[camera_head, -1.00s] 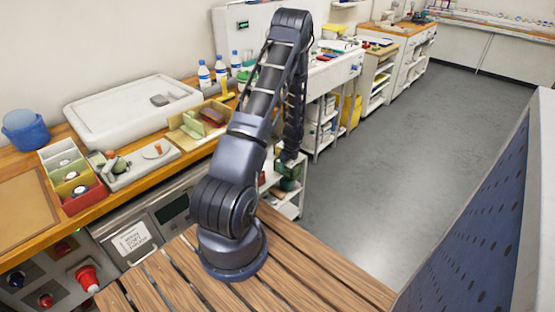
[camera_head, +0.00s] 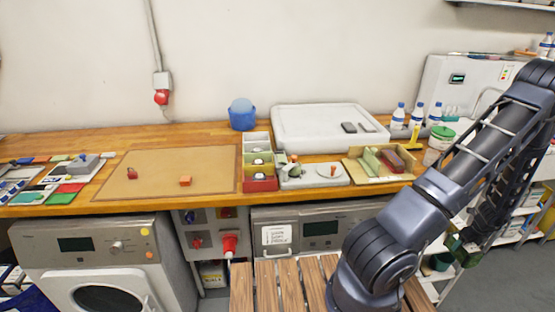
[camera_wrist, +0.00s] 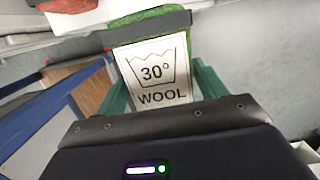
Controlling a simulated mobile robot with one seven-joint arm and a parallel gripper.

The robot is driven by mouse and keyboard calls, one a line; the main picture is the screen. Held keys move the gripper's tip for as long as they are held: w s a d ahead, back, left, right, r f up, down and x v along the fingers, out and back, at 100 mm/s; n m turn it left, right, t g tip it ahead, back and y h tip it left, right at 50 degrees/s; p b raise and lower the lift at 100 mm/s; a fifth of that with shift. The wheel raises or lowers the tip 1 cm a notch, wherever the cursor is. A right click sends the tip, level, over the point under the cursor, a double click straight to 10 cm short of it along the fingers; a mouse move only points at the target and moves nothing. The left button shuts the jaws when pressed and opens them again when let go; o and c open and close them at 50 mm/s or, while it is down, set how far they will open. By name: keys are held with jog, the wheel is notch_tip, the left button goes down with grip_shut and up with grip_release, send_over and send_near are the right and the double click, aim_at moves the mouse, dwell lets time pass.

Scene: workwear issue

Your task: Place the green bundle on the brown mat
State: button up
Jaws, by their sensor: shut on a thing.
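My gripper (camera_wrist: 163,92) is shut on the green bundle (camera_wrist: 160,29), which carries a white label reading "30° WOOL" in the wrist view. In the head view my gripper (camera_head: 466,252) hangs low at the right, off the end of the counter, and the bundle is small and dark there. The brown mat (camera_head: 150,165) lies flat on the wooden counter at left of centre, far from my gripper.
A divided box (camera_head: 262,185) stands just right of the mat. Green and red flat pieces (camera_head: 64,194) lie to its left. A blue tub (camera_head: 242,114), a white tray (camera_head: 325,128) and several bottles stand behind. Much of the mat is bare.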

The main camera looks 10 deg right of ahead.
notch_tip(320, 180, up, 50)
jog(key=w+a+n, duration=0.2)
jog(key=w+a, duration=0.2)
jog(key=w, duration=0.6)
jog(key=w+a+n, duration=0.1)
jog(key=w+a, duration=0.4)
jog(key=w, duration=0.6)
jog(key=w+a+n, duration=0.2)
jog(key=w+a, duration=0.2)
jog(key=w, duration=0.6)
jog(key=w+a+n+y, duration=0.1)
jog(key=w+a+n, duration=0.1)
jog(key=w+a, duration=1.1)
jog(key=w+a+n, duration=0.2)
jog(key=w+a, duration=0.2)
jog(key=a, duration=0.6)
jog(key=w+a+n+g, duration=0.1)
jog(key=w+a, duration=0.3)
jog(key=a, duration=0.6)
jog(key=w+a+n, duration=0.2)
jog(key=w+a, duration=0.3)
jog(key=a, duration=0.5)
jog(key=n, duration=0.5)
send_over(206, 160)
jog(key=shift+g+y, duration=0.4)
jog(key=f, duration=2.5)
jog(key=shift+w+f, duration=0.2)
jog(key=shift+f, duration=0.1)
jog(key=shift+f, duration=0.15)
